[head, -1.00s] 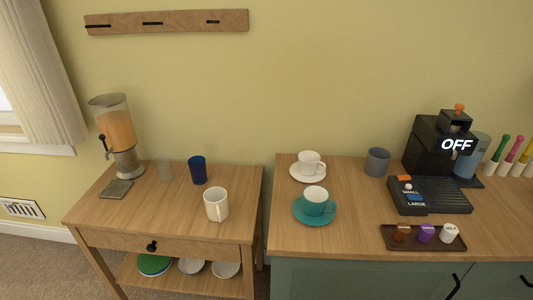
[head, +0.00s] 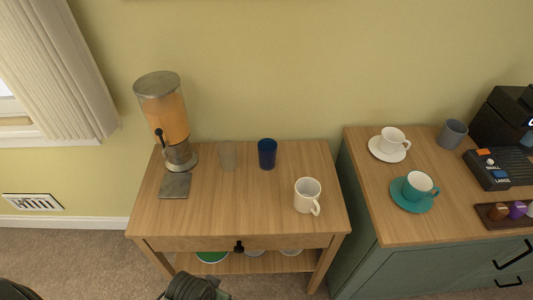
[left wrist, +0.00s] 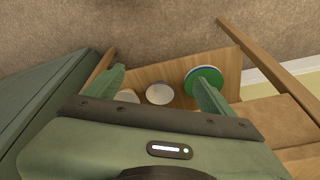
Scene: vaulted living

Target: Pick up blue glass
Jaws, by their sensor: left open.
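The blue glass (head: 267,154) stands upright near the back of the small wooden table (head: 215,205) in the head view. The blue glass is not in the left wrist view. My right gripper is not in view.
A juice dispenser (head: 165,115) stands at the table's back left, with a grey coaster (head: 174,185) before it. The lower shelf holds a green plate (left wrist: 203,82) and white bowls (left wrist: 160,93). A green cabinet (head: 362,215) with cups stands to the right. The table's middle is clear.

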